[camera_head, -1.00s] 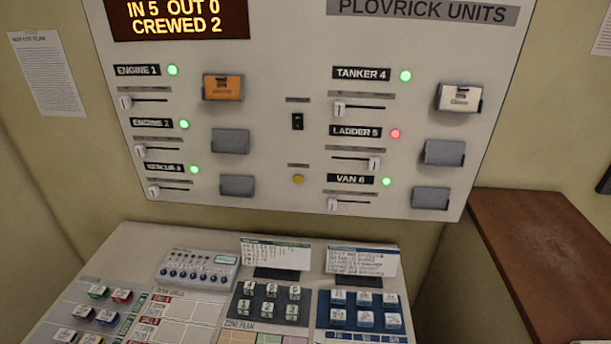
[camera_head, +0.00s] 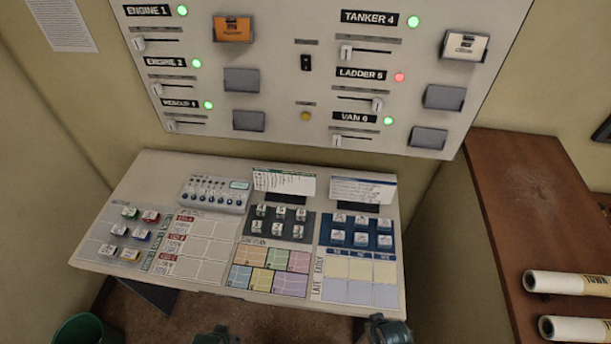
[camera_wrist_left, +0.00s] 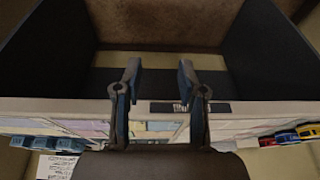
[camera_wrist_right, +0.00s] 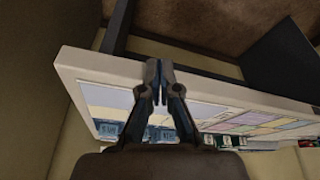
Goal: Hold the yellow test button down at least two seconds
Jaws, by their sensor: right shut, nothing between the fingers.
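The yellow test button (camera_head: 305,116) is a small round knob low in the middle of the upright wall panel (camera_head: 290,60) in the head view. My left gripper (camera_wrist_left: 160,72) is open and empty in the left wrist view, close to the desk's front edge. My right gripper (camera_wrist_right: 159,68) is shut with nothing in it in the right wrist view, also by the desk's edge. In the head view only dark parts of my arms show at the bottom edge, well away from the button.
The desk (camera_head: 120,185) below the panel carries a grey control box (camera_head: 213,195), key blocks and two cards on stands. A brown side table (camera_head: 510,200) with rolled papers (camera_head: 570,283) stands at right. A green bin (camera_head: 85,330) is at bottom left.

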